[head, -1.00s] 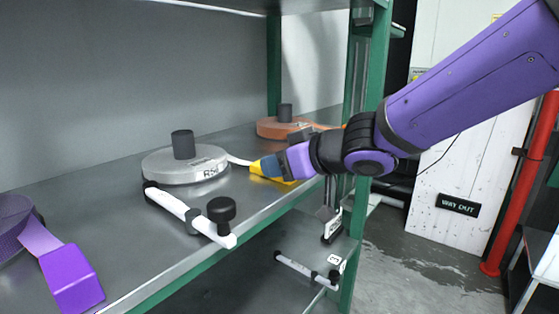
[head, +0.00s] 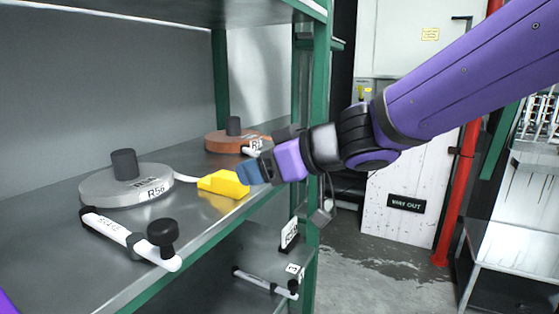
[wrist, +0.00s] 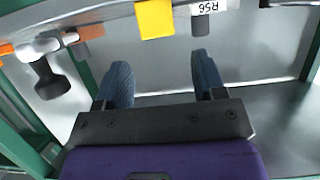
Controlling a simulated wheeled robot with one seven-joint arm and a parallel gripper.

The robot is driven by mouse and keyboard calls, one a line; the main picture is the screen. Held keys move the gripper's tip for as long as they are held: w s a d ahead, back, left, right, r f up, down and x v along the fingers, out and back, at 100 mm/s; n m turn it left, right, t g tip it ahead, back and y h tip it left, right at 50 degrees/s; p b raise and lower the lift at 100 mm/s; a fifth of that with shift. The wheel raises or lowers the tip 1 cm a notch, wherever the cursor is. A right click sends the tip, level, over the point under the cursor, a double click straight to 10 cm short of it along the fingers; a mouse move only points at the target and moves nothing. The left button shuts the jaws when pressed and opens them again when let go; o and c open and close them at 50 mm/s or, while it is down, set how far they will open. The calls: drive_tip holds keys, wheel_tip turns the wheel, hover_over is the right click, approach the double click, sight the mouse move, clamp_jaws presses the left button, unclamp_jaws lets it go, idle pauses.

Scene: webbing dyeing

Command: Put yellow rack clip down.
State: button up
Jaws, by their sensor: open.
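The yellow rack clip (head: 224,183) rests on the grey metal shelf (head: 195,225) near its front edge. A pale strip runs from it to the grey reel marked R56 (head: 128,185). My gripper (head: 252,172) is at the clip's right end in the head view. In the wrist view the clip (wrist: 155,18) shows at the top, beyond and between the two blue fingertips (wrist: 160,75). The fingers are apart with nothing between them.
A white bar with a black knob (head: 130,240) lies in front of the grey reel. An orange reel (head: 230,142) stands farther back, near a green rack post (head: 318,130). A lower shelf holds another white bar (head: 265,282). Open floor (head: 375,270) lies right of the rack.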

drive_tip(key=shift+v, duration=2)
drive_tip(key=shift+w, duration=0.1)
drive_tip(key=w+d+r+m+t+h, duration=0.1)
drive_tip(key=d+m+t+h, duration=0.4)
drive_tip(key=d, duration=0.8)
drive_tip(key=w+d+r+m+t+h, duration=0.15)
drive_tip(key=d+m+h, duration=0.25)
drive_tip(key=d+h, duration=0.55)
drive_tip(key=s+d+f+m+g+y, duration=0.1)
drive_tip(key=s+d+f+m+g, duration=0.1)
drive_tip(key=s+d, duration=0.4)
drive_tip(key=s+d+f+m+g+y, duration=0.1)
drive_tip(key=s+d+f+g, duration=0.3)
drive_tip(key=s, duration=0.7)
drive_tip(key=shift+d+f+m+g, duration=0.35)
drive_tip(key=shift+d+f+m, duration=0.15)
drive_tip(key=shift+d+m, duration=0.35)
drive_tip(key=shift+d, duration=0.1)
